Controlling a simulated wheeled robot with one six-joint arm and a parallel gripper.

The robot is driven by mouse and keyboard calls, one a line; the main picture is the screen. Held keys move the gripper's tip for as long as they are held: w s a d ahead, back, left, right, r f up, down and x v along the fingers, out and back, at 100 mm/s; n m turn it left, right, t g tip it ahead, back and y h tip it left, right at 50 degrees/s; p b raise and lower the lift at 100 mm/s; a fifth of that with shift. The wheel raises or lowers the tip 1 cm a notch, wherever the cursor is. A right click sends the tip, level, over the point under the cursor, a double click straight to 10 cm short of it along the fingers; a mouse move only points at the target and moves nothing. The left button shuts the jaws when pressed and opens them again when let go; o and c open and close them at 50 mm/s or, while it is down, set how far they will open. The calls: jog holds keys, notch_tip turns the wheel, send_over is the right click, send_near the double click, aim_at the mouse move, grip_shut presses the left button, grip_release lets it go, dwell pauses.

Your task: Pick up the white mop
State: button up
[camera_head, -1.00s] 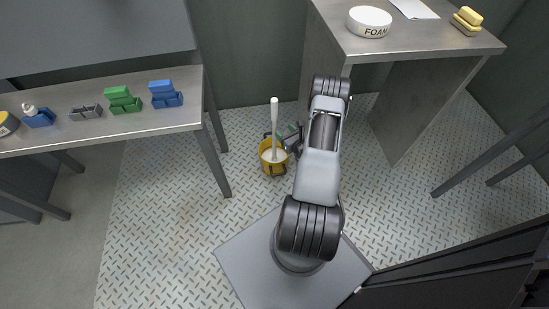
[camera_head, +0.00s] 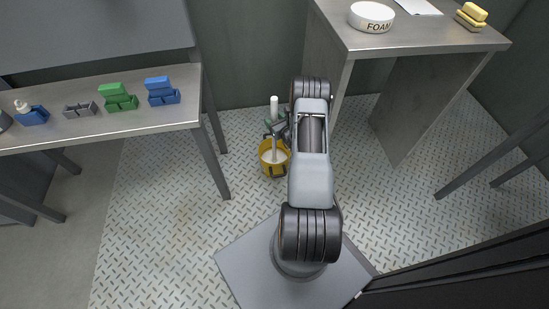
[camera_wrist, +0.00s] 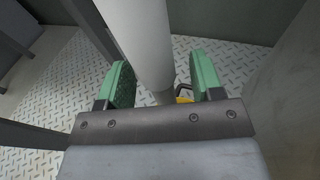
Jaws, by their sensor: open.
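The white mop (camera_head: 274,103) stands upright with its lower end in a yellow bucket (camera_head: 264,158) on the floor. Its thick white handle (camera_wrist: 142,40) fills the upper middle of the wrist view. My gripper (camera_head: 276,127) is at the handle, above the bucket. In the wrist view its green-padded fingers (camera_wrist: 160,82) are apart, with the handle passing between them or just beyond them. I cannot tell whether either pad touches it. A bit of the yellow bucket (camera_wrist: 184,100) shows below the handle there. The mop head is hidden.
A metal table (camera_head: 100,130) at left holds blue and green blocks, a grey holder and a small bottle. A metal table (camera_head: 400,45) at right holds a white bowl marked FOAM (camera_head: 371,17) and yellow sponges (camera_head: 472,15). Patterned floor (camera_head: 165,200) lies clear between.

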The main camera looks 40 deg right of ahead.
jog(key=shift+c, duration=0.3)
jog(key=c, duration=0.9)
jog(key=shift+r, duration=0.1)
